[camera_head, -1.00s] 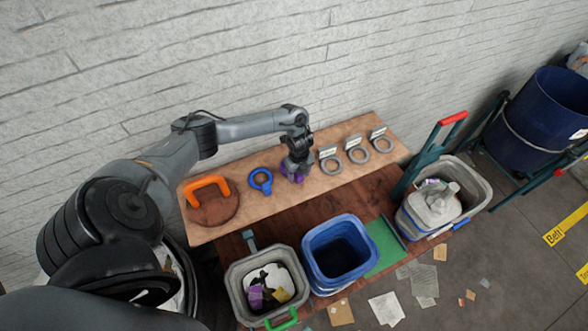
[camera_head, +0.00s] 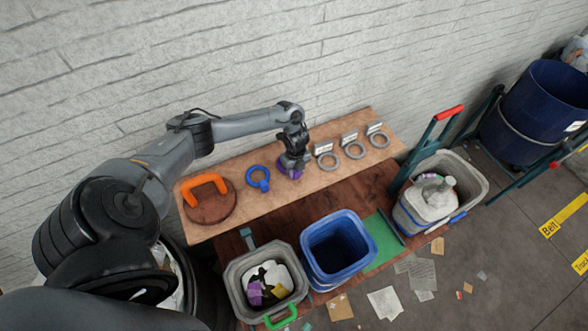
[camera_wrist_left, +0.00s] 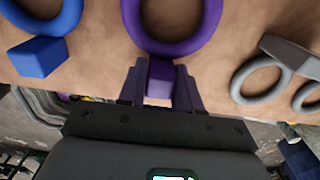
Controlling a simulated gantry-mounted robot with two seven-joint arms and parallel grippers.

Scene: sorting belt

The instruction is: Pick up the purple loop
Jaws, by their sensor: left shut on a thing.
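The purple loop (camera_wrist_left: 203,32) is a ring with a small block-shaped tab, seen large in the left wrist view. In the head view the purple loop (camera_head: 284,172) is mostly hidden under my left gripper (camera_head: 291,168). In the wrist view my left gripper (camera_wrist_left: 160,88) has its two fingers shut on the tab, one on each side. The ring lies beyond the fingertips, over the tan board; I cannot tell whether it touches the board. My right gripper is not in view.
A blue loop (camera_head: 258,187) and an orange handle (camera_head: 222,181) on a round brown disc lie left of the purple loop. Several grey rings (camera_head: 355,150) with labels lie to its right. In front stand a blue bin (camera_head: 309,267) and grey bins (camera_head: 236,300).

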